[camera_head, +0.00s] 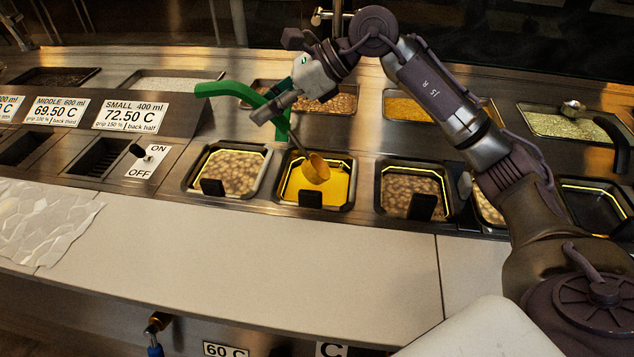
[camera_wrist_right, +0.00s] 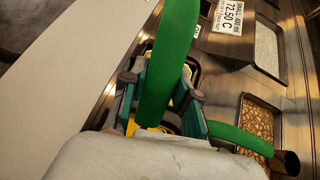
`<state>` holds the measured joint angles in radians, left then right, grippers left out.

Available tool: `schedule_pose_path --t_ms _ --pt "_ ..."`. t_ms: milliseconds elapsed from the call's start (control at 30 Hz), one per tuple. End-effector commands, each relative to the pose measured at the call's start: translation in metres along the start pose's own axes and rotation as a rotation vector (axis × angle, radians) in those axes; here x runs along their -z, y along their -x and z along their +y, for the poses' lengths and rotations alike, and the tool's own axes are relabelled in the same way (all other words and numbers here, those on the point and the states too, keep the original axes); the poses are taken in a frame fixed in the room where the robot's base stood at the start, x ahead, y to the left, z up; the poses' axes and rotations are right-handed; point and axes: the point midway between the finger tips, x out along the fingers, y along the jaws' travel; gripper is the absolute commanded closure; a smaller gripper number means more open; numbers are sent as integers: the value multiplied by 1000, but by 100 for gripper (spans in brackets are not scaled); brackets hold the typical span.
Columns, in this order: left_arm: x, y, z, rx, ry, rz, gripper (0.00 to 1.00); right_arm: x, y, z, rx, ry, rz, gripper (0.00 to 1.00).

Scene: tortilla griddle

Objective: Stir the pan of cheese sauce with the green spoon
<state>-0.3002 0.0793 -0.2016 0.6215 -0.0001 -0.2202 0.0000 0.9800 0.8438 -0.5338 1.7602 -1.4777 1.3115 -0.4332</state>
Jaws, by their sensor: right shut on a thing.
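The green spoon (camera_head: 226,89) has a bent green handle and a brass-coloured bowl (camera_head: 316,170). My right gripper (camera_head: 272,106) is shut on its handle, above and behind the pans in the head view. The spoon tilts, and its bowl is over or in the yellow cheese sauce (camera_head: 335,187); I cannot tell how deep it sits. The sauce fills a square pan (camera_head: 349,172) in the front row. In the right wrist view the green handle (camera_wrist_right: 170,65) runs between the fingers and hides much of the pan. My left gripper is not in view.
Pans of beans (camera_head: 230,172) (camera_head: 410,189) flank the sauce pan, with black tabs at their fronts. An ON/OFF switch (camera_head: 140,151) is to the left. A ladle (camera_head: 573,107) rests at a green-filled pan on the right. The pale front counter (camera_head: 250,255) is mostly clear.

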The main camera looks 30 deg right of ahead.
Motion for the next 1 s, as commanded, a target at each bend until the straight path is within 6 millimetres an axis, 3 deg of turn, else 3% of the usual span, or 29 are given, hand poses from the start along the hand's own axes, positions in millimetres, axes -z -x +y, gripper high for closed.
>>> schedule_pose_path --t_ms 367,1000 --pt "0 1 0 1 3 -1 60 -1 1 0 0 0 -1 100" --pt "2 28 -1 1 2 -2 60 -33 24 0 -1 0 0 100"
